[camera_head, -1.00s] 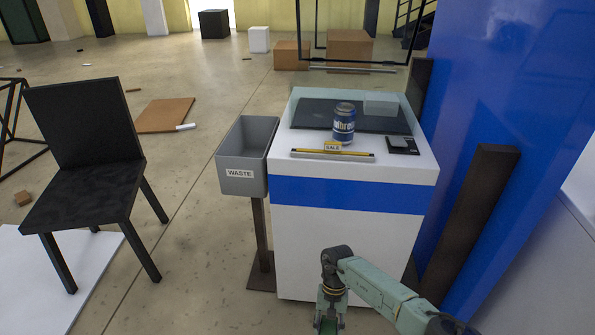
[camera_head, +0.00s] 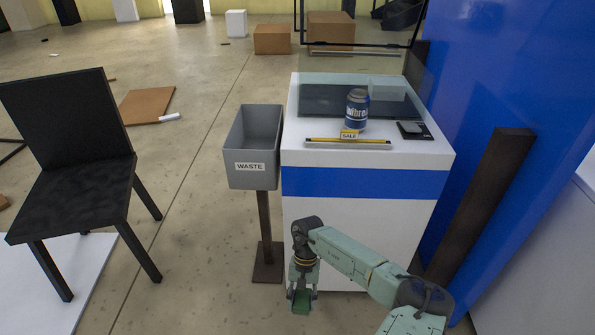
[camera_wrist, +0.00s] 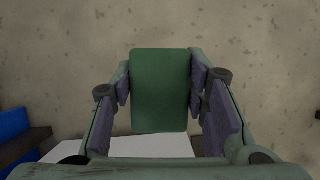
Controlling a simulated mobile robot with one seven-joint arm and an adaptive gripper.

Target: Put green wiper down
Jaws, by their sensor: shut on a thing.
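The green wiper (camera_wrist: 160,90) is a dark green block held between the two fingers of my gripper (camera_wrist: 160,95) in the wrist view. My gripper is shut on its two sides. In the head view, my gripper (camera_head: 301,294) hangs low in front of the white counter, with the green wiper (camera_head: 301,302) at its tip. Speckled floor lies below the wiper in the wrist view. I cannot tell how far above the floor the wiper is.
A black chair (camera_head: 75,190) stands further left. Floor between chair and bin is clear.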

